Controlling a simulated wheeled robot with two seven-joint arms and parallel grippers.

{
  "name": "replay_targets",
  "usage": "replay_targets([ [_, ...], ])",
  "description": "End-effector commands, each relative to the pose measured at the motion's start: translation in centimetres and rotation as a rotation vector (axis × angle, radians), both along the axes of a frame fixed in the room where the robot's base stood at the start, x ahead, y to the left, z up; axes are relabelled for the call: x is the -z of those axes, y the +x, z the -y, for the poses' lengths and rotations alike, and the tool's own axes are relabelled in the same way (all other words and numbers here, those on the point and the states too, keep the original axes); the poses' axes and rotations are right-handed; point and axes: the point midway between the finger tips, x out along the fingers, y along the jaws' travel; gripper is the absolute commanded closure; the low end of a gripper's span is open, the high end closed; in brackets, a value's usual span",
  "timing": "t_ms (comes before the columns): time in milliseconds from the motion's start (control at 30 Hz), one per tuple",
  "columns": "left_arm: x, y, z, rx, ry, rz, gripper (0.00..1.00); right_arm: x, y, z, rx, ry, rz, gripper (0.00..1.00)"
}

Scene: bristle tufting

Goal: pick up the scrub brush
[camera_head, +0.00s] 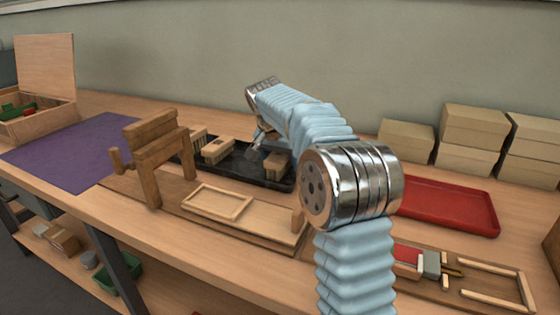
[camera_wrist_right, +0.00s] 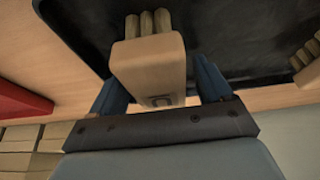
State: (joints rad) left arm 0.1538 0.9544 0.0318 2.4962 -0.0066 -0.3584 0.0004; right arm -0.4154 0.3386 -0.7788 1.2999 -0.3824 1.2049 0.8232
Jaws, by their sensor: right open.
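A wooden brush with a pale block and thick bristle tufts (camera_head: 277,165) is at the right end of the black tray (camera_head: 237,172). It also shows large in the right wrist view (camera_wrist_right: 150,70), with a mark on its near face. My right gripper (camera_head: 258,150) is over the tray beside this brush, partly hidden by my arm. In the wrist view its blue fingers stand open, one on each side of the block (camera_wrist_right: 160,75). I cannot tell whether they touch it. Other brushes (camera_head: 217,150) lie further left in the tray. My left gripper is not in view.
A wooden stand (camera_head: 157,145) and a framed board (camera_head: 215,203) are in front of the tray. A red tray (camera_head: 450,205) and stacked boxes (camera_head: 473,130) are at right. A purple mat (camera_head: 75,150) lies clear at left.

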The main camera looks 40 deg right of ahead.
Motion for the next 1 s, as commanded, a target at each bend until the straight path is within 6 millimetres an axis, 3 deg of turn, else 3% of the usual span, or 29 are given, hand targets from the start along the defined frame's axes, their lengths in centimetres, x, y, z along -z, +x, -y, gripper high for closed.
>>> replay_targets([
  [533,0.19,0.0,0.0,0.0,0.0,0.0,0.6,0.38,0.0,0.03,0.0,0.0,0.001,0.21],
  [900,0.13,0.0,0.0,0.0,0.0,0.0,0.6,0.31,0.03,0.01,0.0,0.0,0.001,0.78],
  [1000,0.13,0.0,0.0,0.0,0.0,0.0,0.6,0.28,0.04,0.0,0.0,0.0,0.001,0.8],
])
